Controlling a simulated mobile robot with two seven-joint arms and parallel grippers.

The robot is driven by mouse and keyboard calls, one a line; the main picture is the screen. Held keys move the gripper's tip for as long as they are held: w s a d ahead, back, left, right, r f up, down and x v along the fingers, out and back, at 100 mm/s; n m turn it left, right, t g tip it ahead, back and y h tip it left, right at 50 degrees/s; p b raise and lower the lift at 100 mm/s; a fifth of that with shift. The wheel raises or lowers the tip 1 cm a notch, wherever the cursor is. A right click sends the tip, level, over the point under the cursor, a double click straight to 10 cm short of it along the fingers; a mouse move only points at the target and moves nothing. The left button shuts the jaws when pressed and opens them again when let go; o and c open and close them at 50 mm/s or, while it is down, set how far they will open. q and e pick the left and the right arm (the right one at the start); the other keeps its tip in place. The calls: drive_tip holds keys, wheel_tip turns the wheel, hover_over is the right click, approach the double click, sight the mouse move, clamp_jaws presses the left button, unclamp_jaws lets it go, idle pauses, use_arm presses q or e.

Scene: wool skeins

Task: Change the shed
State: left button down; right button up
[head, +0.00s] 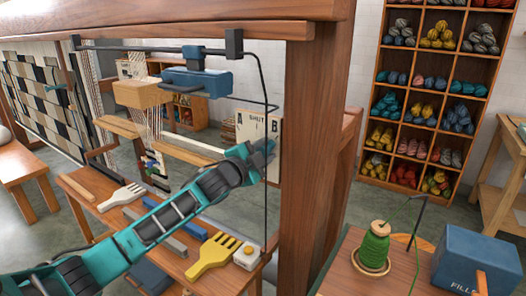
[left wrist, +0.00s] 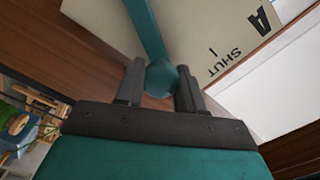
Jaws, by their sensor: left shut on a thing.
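My left gripper (head: 262,152) is shut on a round teal knob (left wrist: 161,78) at the end of a teal lever (left wrist: 146,28). The gripper is in front of a pale panel (head: 243,128) beside the loom's thick wooden post (head: 312,150). The panel bears the letters A and B and the word SHUT; in the left wrist view the panel (left wrist: 205,30) shows A and SHUT. In the head view the gripper hides the lever and knob. The loom's hanging threads (head: 150,120) and a blue block (head: 196,82) are to the left. My right gripper is out of view.
Below my left arm, a wooden bench (head: 75,185) holds a white comb (head: 122,197), a yellow comb (head: 212,255) and several bars. A green spool (head: 374,248) and a blue box (head: 478,262) stand at right. Yarn shelves (head: 455,14) are behind.

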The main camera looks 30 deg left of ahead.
use_arm(q)
drive_tip(key=c, duration=0.7)
unclamp_jaws()
drive_tip(key=s, duration=0.8)
drive_tip(key=s+a, duration=0.1)
drive_tip(key=s, duration=0.3)
drive_tip(key=shift+s+b, duration=0.4)
drive_tip(key=s+d+f+n+g, duration=0.2)
drive_tip(key=s+d+f, duration=0.1)
drive_tip(key=f, duration=0.5)
drive_tip(key=s+d+f+n+g, duration=0.1)
drive_tip(key=s+d+f+n, duration=0.25)
drive_tip(key=f, duration=0.55)
drive_tip(key=s+d+f+n+g, duration=0.1)
drive_tip(key=s+d+f, duration=0.2)
drive_tip(key=s+f, duration=0.1)
drive_tip(key=s+d+f+n+g, duration=0.1)
drive_tip(key=s+d+f+n, duration=0.1)
drive_tip(key=s+f, duration=0.3)
drive_tip(key=s+d+f+n+g, duration=0.2)
drive_tip(key=s+d+f, duration=0.2)
drive_tip(key=shift+s+d+f+h, duration=0.3)
drive_tip(key=shift+s+d, duration=0.05)
drive_tip(key=shift+s, duration=0.05)
